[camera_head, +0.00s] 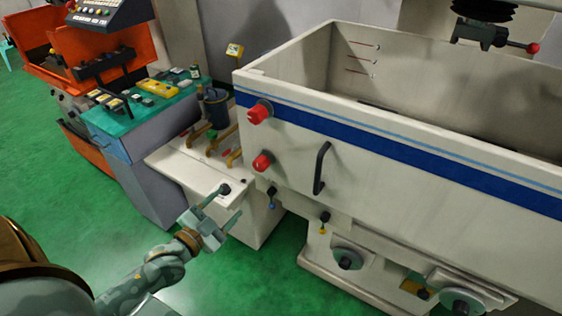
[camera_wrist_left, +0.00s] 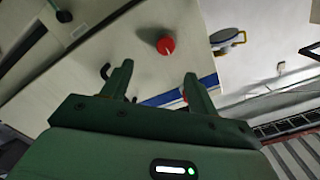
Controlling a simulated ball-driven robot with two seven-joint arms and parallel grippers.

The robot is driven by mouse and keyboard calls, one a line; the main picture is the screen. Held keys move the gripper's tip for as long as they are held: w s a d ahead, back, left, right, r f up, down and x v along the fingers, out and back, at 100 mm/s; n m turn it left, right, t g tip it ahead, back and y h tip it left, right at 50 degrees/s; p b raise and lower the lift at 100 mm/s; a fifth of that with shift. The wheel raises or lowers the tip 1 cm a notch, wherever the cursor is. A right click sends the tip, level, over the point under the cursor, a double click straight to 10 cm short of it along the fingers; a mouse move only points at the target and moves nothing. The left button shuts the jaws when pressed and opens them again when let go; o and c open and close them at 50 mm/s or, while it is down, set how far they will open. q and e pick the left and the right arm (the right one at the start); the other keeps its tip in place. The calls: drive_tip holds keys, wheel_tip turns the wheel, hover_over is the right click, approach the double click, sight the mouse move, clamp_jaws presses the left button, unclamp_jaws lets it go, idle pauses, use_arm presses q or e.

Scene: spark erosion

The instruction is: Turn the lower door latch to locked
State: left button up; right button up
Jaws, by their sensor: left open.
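The lower door latch (camera_head: 263,161) is a round red knob with a pale mark, on the tank's white front below the upper red latch (camera_head: 259,112). Its turn position is too small to tell. In the left wrist view the lower latch (camera_wrist_left: 166,46) shows beyond and between the fingers; the upper latch is partly hidden by a finger. My left gripper (camera_head: 231,202) is open and empty, its fingers apart. It is below and left of the lower latch, clear of it. My right gripper is in neither view.
A black door handle (camera_head: 321,168) stands out right of the latches. A low white bench (camera_head: 200,172) with a dark cup (camera_head: 215,108) and tan-handled items is at the tank's left. Small valves (camera_head: 324,220) hang below the tank. Green floor (camera_head: 60,180) is open at left.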

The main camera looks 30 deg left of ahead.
sight(257, 168)
use_arm(q)
drive_tip(key=shift+m+t, duration=0.3)
drive_tip(key=shift+m, duration=0.1)
drive_tip(key=w, duration=1.5)
drive_tip(key=shift+d+r, duration=0.2)
drive_tip(key=shift+r, duration=0.1)
drive_tip(key=shift+w+d, duration=0.15)
drive_tip(key=shift+w, duration=0.35)
drive_tip(key=shift+c, duration=0.2)
drive_tip(key=c, duration=0.9)
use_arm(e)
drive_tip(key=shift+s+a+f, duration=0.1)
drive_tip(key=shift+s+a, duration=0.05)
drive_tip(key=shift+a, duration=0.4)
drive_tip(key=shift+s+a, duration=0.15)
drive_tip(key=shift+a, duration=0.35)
